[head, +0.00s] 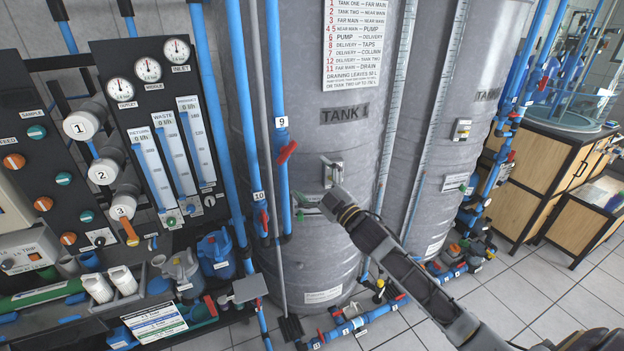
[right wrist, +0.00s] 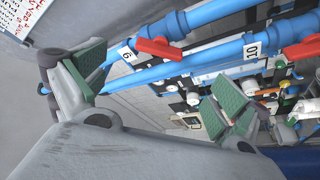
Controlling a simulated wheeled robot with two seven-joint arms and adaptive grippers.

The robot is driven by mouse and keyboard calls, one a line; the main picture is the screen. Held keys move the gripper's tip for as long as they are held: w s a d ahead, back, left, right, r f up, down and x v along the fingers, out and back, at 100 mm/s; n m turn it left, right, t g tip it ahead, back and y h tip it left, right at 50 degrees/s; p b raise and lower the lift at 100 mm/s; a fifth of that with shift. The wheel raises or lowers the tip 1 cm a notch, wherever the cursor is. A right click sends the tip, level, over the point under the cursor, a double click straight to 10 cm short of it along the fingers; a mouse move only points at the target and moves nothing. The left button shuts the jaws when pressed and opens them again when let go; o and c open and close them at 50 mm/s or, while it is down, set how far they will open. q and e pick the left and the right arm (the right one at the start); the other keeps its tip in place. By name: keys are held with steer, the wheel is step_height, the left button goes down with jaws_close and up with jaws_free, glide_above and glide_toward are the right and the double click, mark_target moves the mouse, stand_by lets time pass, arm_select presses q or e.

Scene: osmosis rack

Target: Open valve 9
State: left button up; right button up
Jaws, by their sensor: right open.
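Valve 9 has a red lever handle (head: 287,152) on a blue vertical pipe in front of tank 1, just below a white "9" label (head: 281,121). The handle sticks out at a slant across the pipe. My right gripper (head: 312,204) is below and slightly right of the handle, apart from it, in front of the tank. In the right wrist view my right gripper (right wrist: 158,92) is open and empty, with green pads on its fingers. The red handle (right wrist: 160,50) shows there beyond and above the gap between the fingers. My left gripper is not in view.
Valve 10 (head: 264,220) has a red handle on the neighbouring blue pipe, lower left. A grey vertical rod (head: 266,90) stands between these pipes. Tank 1 (head: 345,240) is close behind the gripper. A gauge panel (head: 160,130) is at the left. Free floor (head: 540,300) lies right.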

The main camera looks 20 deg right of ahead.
mark_target(288, 155)
stand_by(0.5)
steer(key=s+a+r+n+y+b, duration=0.1)
steer(key=s+a+r+y+b, duration=0.2)
steer(key=a+r, duration=0.5)
steer(key=s+d+f+m+g+h, duration=0.1)
steer(key=d+f+m+h, duration=0.3)
steer(key=h, duration=0.5)
steer(key=shift+s+d+f+m+g, duration=0.2)
steer(key=shift+d+f+m+g, duration=0.2)
steer(key=shift+g, duration=0.2)
steer(key=shift+w, duration=0.2)
steer(key=shift+w+a+p, duration=0.2)
steer(key=shift+w+p, duration=1.55)
steer(key=shift+w, duration=5)
